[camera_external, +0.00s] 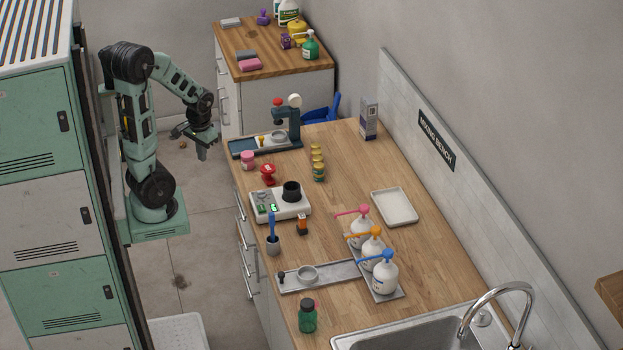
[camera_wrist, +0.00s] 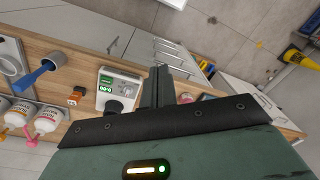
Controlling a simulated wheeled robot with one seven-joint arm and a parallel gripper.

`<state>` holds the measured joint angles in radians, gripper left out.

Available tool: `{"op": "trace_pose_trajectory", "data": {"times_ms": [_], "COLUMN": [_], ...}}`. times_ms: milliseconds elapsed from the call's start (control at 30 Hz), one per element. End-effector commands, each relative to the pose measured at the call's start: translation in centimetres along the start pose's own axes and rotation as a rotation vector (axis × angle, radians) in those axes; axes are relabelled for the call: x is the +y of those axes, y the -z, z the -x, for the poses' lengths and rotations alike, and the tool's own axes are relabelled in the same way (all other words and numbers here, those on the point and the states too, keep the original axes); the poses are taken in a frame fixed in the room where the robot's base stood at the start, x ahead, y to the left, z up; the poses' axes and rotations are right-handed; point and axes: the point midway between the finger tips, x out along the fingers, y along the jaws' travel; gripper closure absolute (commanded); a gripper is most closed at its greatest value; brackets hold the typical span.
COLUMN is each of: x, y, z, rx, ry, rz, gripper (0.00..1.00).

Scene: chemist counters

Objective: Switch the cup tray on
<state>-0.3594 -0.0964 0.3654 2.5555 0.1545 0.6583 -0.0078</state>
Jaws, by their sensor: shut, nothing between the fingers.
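A long grey tray (camera_external: 335,274) with a round cup-like ring (camera_external: 308,273) lies near the front of the wooden counter. A small dark upright knob (camera_external: 281,277) stands at its left end; its switch state cannot be told. The ring also shows at the left edge of the wrist view (camera_wrist: 8,66). My gripper (camera_external: 203,155) hangs in the air left of the counter's far end, well away from the tray. Its fingers show together in the wrist view (camera_wrist: 158,84), shut and empty.
A white device with a green display (camera_external: 280,203), a cup with a blue-handled tool (camera_external: 273,244) and an orange-black item (camera_external: 302,225) stand beyond the tray. Pump bottles (camera_external: 373,245) stand at its right end, a green jar (camera_external: 307,316) in front. The floor left of the counter is open.

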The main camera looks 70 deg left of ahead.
Motion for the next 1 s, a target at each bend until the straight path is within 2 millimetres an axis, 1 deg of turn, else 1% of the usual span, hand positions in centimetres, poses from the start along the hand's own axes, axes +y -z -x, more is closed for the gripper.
{"op": "trace_pose_trajectory", "data": {"times_ms": [167,367,567,767,800,867,1000], "x": [3.5,8.9,14.7,20.8,22.0,23.9,28.0], "y": [0.8,1.2,0.7,-1.2,-1.8,-2.8,-5.6], "z": [-0.3,-0.9,-1.5,-2.1,-2.2,-2.5,-3.1], "rx": [-0.044,-0.09,-0.112,-0.111,-0.107,-0.101,-0.075], "ry": [0.073,0.197,0.331,0.476,0.506,0.554,0.667], "rz": [-0.275,-0.691,-1.104,-1.513,-1.594,-1.717,-1.996], "gripper": [1.0,1.0,1.0,1.0,1.0,1.0,1.0]}}
